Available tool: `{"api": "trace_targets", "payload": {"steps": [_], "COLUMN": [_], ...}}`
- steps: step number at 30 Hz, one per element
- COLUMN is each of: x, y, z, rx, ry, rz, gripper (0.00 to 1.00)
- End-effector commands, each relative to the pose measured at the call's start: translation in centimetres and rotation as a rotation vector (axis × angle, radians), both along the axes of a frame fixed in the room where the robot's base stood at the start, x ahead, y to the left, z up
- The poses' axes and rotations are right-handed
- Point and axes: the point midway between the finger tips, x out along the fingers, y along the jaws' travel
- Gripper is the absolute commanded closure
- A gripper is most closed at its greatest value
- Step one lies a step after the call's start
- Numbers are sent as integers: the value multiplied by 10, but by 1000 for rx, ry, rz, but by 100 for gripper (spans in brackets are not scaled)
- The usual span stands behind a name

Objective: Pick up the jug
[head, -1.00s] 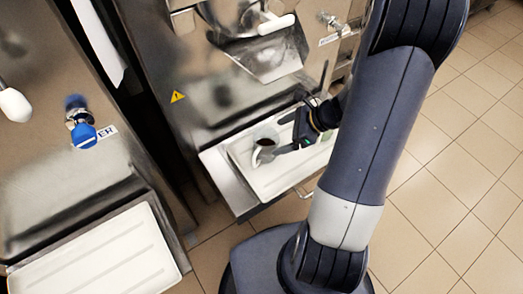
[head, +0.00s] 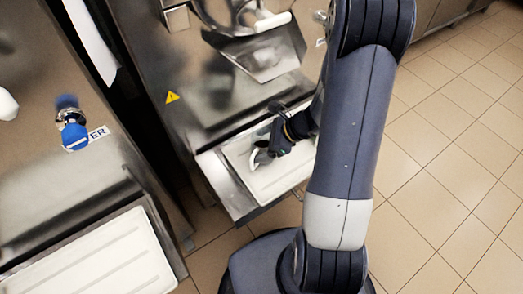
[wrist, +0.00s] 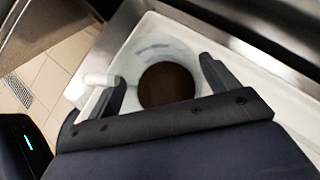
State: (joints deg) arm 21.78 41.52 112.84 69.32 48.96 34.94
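The jug (wrist: 160,52) is whitish with dark brown contents, and the wrist view looks down into it. Its white handle (wrist: 100,79) points left in that view. In the head view the jug (head: 259,158) is mostly hidden behind my gripper (head: 268,148), with only a pale part showing. In the wrist view my gripper (wrist: 165,88) has one finger on each side of the jug, the left one by the handle. The fingers are apart, and I see no clear grip on the jug. The jug appears to stand on the white tray (head: 277,184).
The tray sits on a ledge of a steel batch freezer (head: 190,100) with a chute (head: 270,62) above. A second machine with a blue knob (head: 75,137) and another white tray (head: 95,262) stands left. Tiled floor (head: 450,150) lies open to the right.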

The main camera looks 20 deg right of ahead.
Motion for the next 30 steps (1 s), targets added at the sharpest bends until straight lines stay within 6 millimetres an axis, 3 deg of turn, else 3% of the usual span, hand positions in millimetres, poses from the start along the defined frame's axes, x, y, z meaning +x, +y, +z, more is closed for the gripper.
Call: {"api": "trace_targets", "payload": {"steps": [17, 30], "x": [0, 0], "y": [0, -1], "z": [0, 4], "rx": [0, 0], "ry": [-1, -1], "rz": [1, 2], "gripper": [65, 65]}}
